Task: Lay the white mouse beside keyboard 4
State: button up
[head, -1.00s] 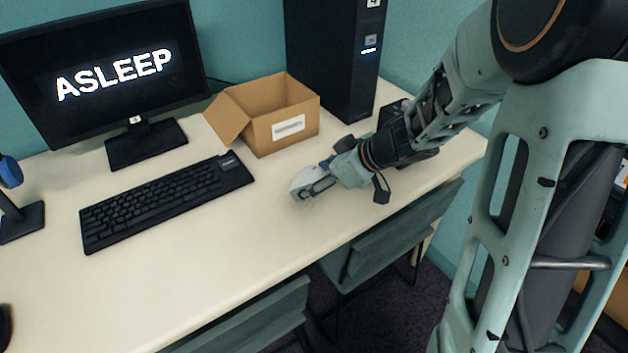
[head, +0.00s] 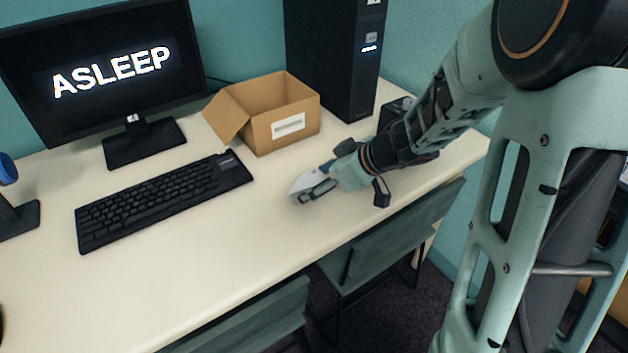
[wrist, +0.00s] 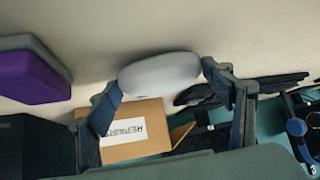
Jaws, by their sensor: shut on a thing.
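The white mouse (wrist: 160,73) is gripped between the two fingers of my gripper (wrist: 162,86) in the wrist view. In the head view, my gripper (head: 315,190) holds the mouse (head: 302,182) low over the pale desk, to the right of the black keyboard (head: 160,200). A clear strip of desk lies between the mouse and the keyboard's right end. I cannot tell whether the mouse touches the desk. The keyboard lies in front of a monitor (head: 105,70) reading "ASLEEP". No number is readable on the keyboard.
An open cardboard box (head: 285,120) stands behind the mouse, with a black computer tower (head: 335,55) farther back. A purple and grey block (wrist: 30,75) shows in the wrist view. Chairs (head: 395,230) stand at the desk's front edge. The desk (head: 200,265) before the keyboard is bare.

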jog(key=shift+f, duration=0.35)
jog(key=o, duration=1.4)
jog(key=shift+c, duration=0.2)
